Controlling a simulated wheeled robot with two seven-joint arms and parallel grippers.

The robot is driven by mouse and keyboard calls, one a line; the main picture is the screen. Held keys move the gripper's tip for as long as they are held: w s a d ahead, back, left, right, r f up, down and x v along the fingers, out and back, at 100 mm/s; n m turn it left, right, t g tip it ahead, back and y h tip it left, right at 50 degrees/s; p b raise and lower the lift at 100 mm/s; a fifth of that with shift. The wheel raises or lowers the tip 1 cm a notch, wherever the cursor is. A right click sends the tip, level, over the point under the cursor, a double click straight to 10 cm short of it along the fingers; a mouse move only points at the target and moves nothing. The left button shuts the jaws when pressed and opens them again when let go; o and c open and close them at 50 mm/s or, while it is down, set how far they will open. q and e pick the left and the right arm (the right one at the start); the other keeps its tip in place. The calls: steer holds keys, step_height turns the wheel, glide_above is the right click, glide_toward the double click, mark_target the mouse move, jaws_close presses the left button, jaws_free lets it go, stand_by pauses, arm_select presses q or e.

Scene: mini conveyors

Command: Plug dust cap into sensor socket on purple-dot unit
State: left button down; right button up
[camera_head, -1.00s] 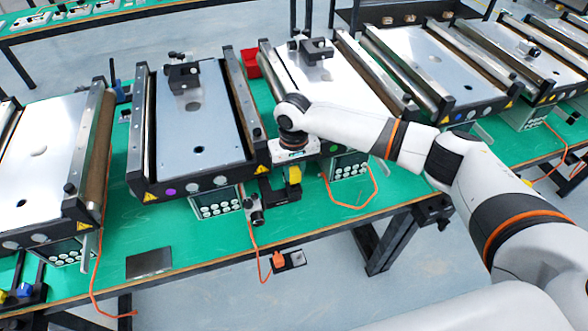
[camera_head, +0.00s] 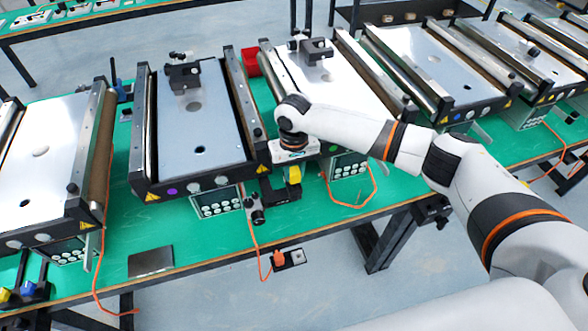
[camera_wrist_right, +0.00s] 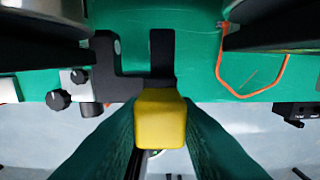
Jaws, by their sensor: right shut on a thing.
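The purple-dot unit is the mini conveyor (camera_head: 215,130) left of centre, with a purple dot (camera_head: 172,191) on its front face. My right gripper (camera_head: 294,165) is at the front edge of the bench, right of that unit. It is shut on a yellow block-shaped piece (camera_wrist_right: 160,118), likely the dust cap, which also shows in the head view (camera_head: 294,174). In the wrist view the green fingers flank it. A black forked holder (camera_wrist_right: 128,82) lies right behind it; I cannot tell whether they touch. I cannot make out the sensor socket. My left gripper is out of view.
A small fixture with black knobs (camera_head: 255,213) stands at the bench edge beside the holder. Control boxes (camera_head: 217,203) and orange cables (camera_head: 256,245) hang near the front. Other conveyors stand on both sides. A dark plate (camera_head: 151,260) lies on the green bench at left.

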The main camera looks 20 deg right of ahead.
mark_target(294, 170)
steer(key=shift+p, duration=0.45)
steer(key=shift+f+b, duration=0.6)
steer(key=shift+f, duration=0.75)
steer(key=o, duration=1.1)
steer(key=shift+c, duration=0.2)
steer(key=shift+r, duration=0.15)
step_height(294, 170, up, 12)
steer(key=shift+f+b, duration=0.1)
steer(key=shift+b, duration=1.15)
